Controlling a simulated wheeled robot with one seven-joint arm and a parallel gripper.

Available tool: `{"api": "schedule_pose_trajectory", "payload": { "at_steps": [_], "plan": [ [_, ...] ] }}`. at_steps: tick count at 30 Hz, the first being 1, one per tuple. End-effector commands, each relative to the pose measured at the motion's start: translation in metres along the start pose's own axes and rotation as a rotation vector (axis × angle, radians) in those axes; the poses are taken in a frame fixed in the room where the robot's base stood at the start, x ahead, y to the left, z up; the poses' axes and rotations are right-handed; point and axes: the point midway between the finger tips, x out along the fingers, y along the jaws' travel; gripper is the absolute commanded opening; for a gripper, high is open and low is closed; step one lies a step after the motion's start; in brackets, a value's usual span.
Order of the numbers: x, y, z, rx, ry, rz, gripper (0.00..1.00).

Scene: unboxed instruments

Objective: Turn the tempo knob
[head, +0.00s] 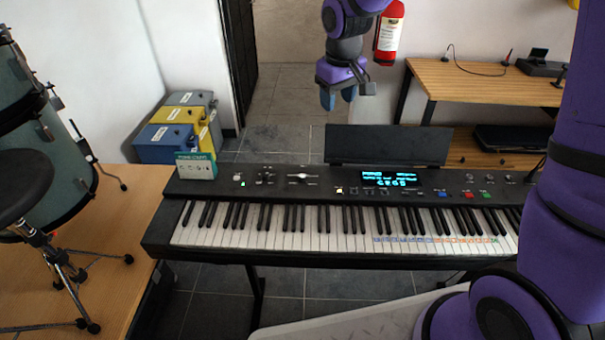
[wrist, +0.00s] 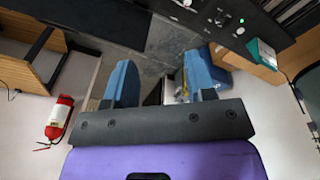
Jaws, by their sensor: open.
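A black electric keyboard (head: 340,225) stands across the middle of the head view. Its top panel has small knobs at the left (head: 237,177) and more at the right (head: 490,178); labels are too small to read, so I cannot tell which is the tempo knob. My gripper (head: 338,98), with blue fingers, hangs in the air behind the keyboard's music rest, open and empty. In the wrist view my gripper (wrist: 160,72) has its fingers apart over the floor. The keyboard's panel (wrist: 262,48) with a lit green button shows beyond them at top right.
A black music rest (head: 388,145) stands up behind the panel.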

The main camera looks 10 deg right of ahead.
Motion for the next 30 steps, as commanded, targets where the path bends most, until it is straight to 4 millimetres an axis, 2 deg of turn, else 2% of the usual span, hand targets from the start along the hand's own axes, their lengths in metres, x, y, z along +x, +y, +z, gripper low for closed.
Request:
{"api": "schedule_pose_trajectory", "payload": {
  "at_steps": [1, 6, 12, 16, 25, 30],
  "plan": [
    [0.019, -0.005, -0.009, -0.017, -0.019, -0.009, 0.5],
    [0.077, -0.021, -0.035, -0.075, -0.06, -0.035, 0.5],
    [0.14, -0.041, -0.053, -0.129, -0.098, -0.067, 0.5],
    [0.165, -0.05, -0.059, -0.149, -0.111, -0.079, 0.5],
    [0.19, -0.055, -0.059, -0.159, -0.119, -0.086, 0.5],
    [0.217, -0.057, -0.055, -0.159, -0.121, -0.086, 0.5]
  ]
}}
